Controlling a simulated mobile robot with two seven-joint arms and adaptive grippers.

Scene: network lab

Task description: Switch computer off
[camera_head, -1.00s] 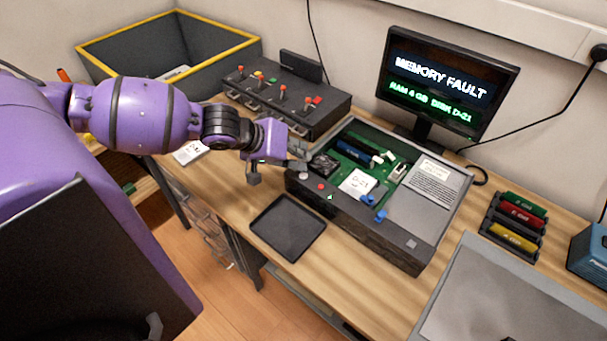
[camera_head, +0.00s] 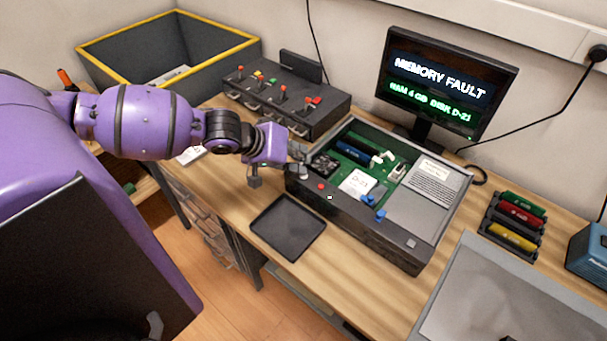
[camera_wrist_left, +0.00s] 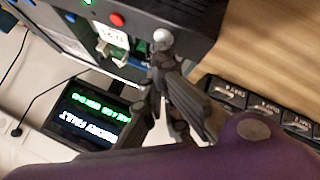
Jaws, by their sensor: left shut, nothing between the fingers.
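The computer (camera_head: 425,255) is an open dark case on the bench with a green board inside. Its front edge carries a red button (camera_head: 320,186) and, left of it, a pale round button (camera_head: 303,176). Both also show in the left wrist view, the red button (camera_wrist_left: 117,19) and the pale button (camera_wrist_left: 162,37). My left gripper (camera_head: 299,156) is shut and empty, its tips at the pale button; whether they press it I cannot tell. The monitor (camera_head: 447,82) is lit and reads MEMORY FAULT. My right gripper is not in view.
A black tray (camera_head: 257,228) lies in front of the computer. A switch box (camera_head: 335,108) and a yellow-rimmed bin (camera_head: 84,52) stand behind my left arm. A rack of coloured modules (camera_head: 487,222) stands at the right, near a grey panel (camera_head: 455,262).

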